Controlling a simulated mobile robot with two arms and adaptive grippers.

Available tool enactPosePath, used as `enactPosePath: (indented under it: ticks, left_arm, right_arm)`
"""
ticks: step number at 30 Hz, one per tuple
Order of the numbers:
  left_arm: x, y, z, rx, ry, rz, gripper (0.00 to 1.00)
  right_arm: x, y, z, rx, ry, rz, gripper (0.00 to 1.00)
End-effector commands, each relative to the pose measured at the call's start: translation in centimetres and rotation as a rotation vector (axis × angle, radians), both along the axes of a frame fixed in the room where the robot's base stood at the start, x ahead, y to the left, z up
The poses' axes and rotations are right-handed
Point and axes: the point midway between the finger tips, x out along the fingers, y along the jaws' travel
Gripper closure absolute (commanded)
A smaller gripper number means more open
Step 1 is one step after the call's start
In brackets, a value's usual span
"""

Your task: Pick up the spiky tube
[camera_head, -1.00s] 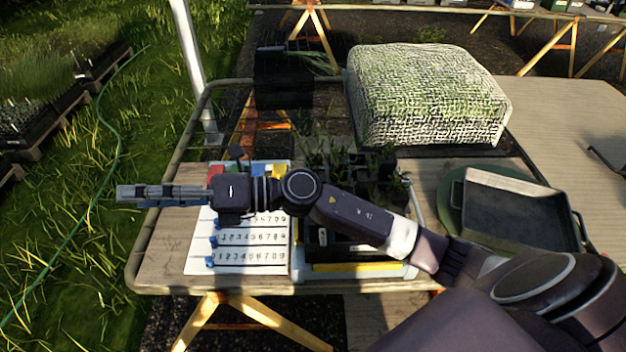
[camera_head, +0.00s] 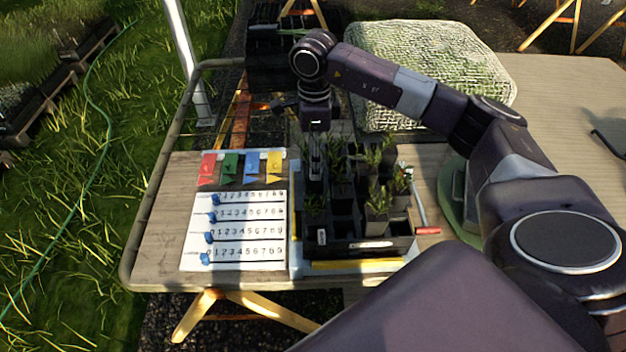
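A black tray (camera_head: 345,250) of square black tubes stands on the wooden table. Several tubes hold green plants, such as a narrow-leaved plant (camera_head: 379,200) at the front right and another plant (camera_head: 374,157) farther back. I cannot tell for sure which is the spiky tube. My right gripper (camera_head: 315,172) points down over the back left part of the tray, among the tubes. Its fingers are small and dark against the tubes, so their opening and any contact are unclear. My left gripper is not in view.
Left of the tray lie a white number board (camera_head: 238,232) with blue sliders and several coloured tags (camera_head: 231,167). A red-handled tool (camera_head: 427,230) lies at the right. A mesh-covered block (camera_head: 440,65) stands behind. My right arm hides much of the right side.

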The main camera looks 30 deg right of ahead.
Motion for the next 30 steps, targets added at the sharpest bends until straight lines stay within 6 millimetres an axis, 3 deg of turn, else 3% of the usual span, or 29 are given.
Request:
enactPosePath:
  ticks: [7, 12, 20, 30]
  left_arm:
    - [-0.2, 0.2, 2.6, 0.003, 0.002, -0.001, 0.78]
    - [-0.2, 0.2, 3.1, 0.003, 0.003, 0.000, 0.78]
    - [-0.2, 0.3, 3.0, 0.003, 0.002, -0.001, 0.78]
    - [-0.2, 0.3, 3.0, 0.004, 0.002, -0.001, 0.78]
  right_arm:
    - [-0.2, 0.3, -2.9, 0.003, 0.004, 0.000, 0.44]
    - [-0.1, 0.4, -5.1, 0.004, 0.000, 0.001, 0.44]
    - [0.0, 0.3, -5.6, 0.003, -0.002, 0.001, 0.44]
    - [0.0, 0.3, -5.6, 0.003, -0.002, 0.001, 0.79]
